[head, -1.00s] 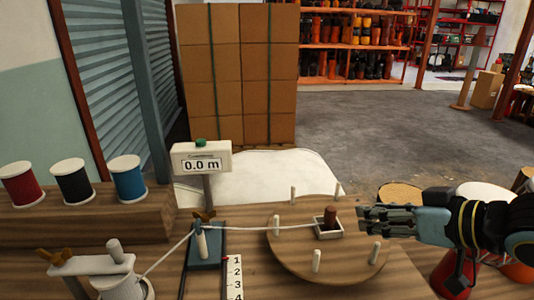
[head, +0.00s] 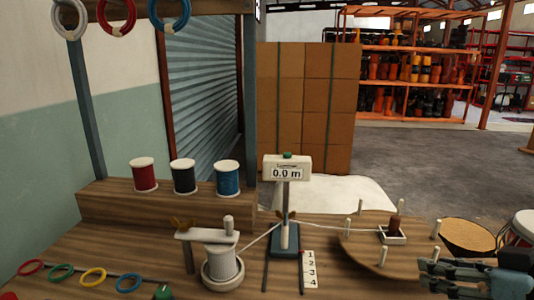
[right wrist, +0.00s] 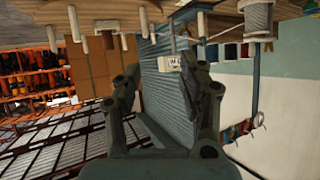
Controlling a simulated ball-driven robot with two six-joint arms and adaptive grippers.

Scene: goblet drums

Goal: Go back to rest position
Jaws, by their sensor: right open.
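My right gripper (head: 428,276) is at the lower right of the head view, in front of the round wooden disc (head: 362,261) with upright white pegs. Its fingers point left. In the right wrist view my right gripper (right wrist: 166,84) has its two fingers wide apart with nothing between them. My left gripper is in neither view. A white cord (head: 345,228) runs from the white spool (head: 222,266) through the counter (head: 287,168), which reads 0.0 m, to the disc's brown-handled block (head: 392,234).
Red (head: 143,176), black (head: 184,177) and blue (head: 228,179) spools stand on a wooden step. Several coloured rings (head: 93,279) lie at the front left. Drums (head: 468,236) stand at the right. Stacked cartons (head: 305,105) stand behind.

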